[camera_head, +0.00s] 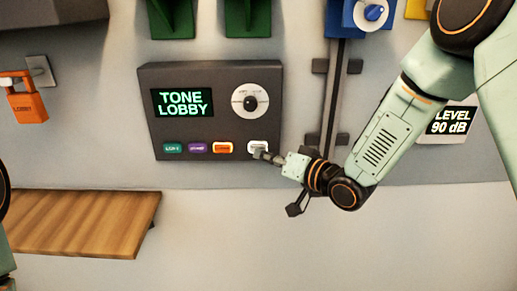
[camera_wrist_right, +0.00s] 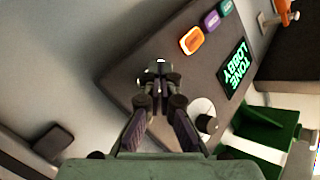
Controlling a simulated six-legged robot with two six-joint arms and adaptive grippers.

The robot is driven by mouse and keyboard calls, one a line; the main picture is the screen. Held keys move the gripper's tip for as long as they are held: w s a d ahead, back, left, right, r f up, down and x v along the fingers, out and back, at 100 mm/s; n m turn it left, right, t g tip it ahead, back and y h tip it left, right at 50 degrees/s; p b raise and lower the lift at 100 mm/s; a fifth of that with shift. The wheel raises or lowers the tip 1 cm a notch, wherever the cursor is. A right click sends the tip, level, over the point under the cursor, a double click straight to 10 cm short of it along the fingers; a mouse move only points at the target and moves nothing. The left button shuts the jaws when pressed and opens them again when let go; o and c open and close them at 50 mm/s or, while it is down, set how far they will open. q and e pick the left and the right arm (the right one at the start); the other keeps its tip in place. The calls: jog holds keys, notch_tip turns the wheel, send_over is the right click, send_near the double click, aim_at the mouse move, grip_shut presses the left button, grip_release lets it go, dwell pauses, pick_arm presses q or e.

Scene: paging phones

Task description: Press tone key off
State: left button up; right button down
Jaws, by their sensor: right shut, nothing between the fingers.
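A dark panel box (camera_head: 228,138) on the wall has a screen (camera_head: 181,103) with green "TONE LOBBY" text. Below it is a row of teal (camera_head: 172,148), purple (camera_head: 197,148), orange (camera_head: 222,147) and white (camera_head: 257,144) keys. A white round dial (camera_head: 249,101) with a black knob sits above the white key. My right gripper (camera_head: 264,155) is shut and empty, its tips at the white key's lower edge. In the right wrist view its tips (camera_wrist_right: 158,76) cover most of the white key; contact is unclear. My left gripper is out of view.
A vertical dark rail (camera_head: 335,95) with a blue unit (camera_head: 360,16) stands right of the panel. A "LEVEL 90 dB" sign (camera_head: 451,121) is further right. A wooden shelf (camera_head: 85,222) and orange padlock (camera_head: 27,103) are at left. Green holders (camera_head: 247,18) are above.

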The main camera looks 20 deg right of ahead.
jog(key=shift+w+a, duration=0.1)
jog(key=shift+d, duration=0.2)
jog(key=shift+w, duration=0.35)
jog(key=shift+s, duration=0.4)
dwell(0.4)
jog(key=shift+s+a+p, duration=0.2)
jog(key=shift+s+a, duration=0.1)
jog(key=shift+s, duration=0.65)
jog(key=shift+s+a+p, duration=0.15)
jog(key=shift+s+a, duration=0.15)
jog(key=shift+s, duration=0.65)
jog(key=shift+s+a+p, duration=0.2)
jog(key=shift+s+a, duration=0.1)
jog(key=shift+s, duration=0.65)
